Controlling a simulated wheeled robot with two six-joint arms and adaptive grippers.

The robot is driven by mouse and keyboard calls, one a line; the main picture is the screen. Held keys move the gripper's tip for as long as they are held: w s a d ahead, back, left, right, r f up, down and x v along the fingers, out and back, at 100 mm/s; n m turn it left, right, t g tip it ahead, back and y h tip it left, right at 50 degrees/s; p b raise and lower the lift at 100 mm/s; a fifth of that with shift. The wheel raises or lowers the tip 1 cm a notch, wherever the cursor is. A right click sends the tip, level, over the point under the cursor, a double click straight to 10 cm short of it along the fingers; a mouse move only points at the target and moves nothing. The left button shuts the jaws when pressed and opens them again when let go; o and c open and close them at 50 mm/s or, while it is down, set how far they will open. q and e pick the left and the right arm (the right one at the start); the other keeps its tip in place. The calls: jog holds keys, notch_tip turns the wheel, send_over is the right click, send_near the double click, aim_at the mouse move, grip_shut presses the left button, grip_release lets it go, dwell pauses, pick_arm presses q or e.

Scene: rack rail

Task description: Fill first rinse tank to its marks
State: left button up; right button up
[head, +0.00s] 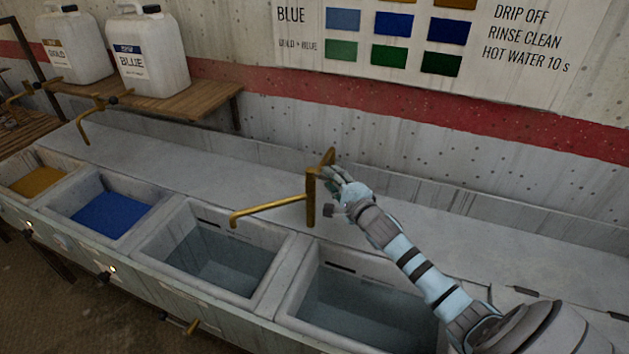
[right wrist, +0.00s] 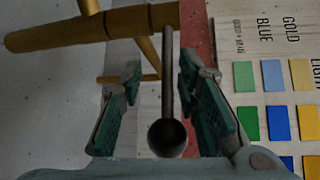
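The first rinse tank (head: 287,262) is the grey basin right of the blue one in the head view. Greyish water (head: 215,262) shows low inside it. A brass tap (head: 311,195) stands behind the basins, its spout (head: 268,208) reaching left over this tank. No stream shows from the spout. My right gripper (head: 335,178) is at the tap. In the right wrist view, its fingers (right wrist: 163,105) are open on both sides of a dark lever with a ball end (right wrist: 167,138), with gaps on each side. My left gripper is not in view.
A second grey basin (head: 362,300) with water is to the right. Blue (head: 108,213) and gold (head: 38,182) baths are left. Two white canisters (head: 146,55) stand on a wooden shelf (head: 195,103). A colour chart (head: 440,50) hangs on the wall.

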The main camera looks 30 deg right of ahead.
jog(key=shift+r, duration=0.1)
jog(key=shift+s+d+r, duration=0.1)
jog(key=shift+s+r, duration=0.15)
jog(key=shift+s, duration=0.3)
jog(key=c, duration=0.6)
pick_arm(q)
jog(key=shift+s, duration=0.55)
pick_arm(e)
jog(key=shift+w+f, duration=0.1)
grip_shut()
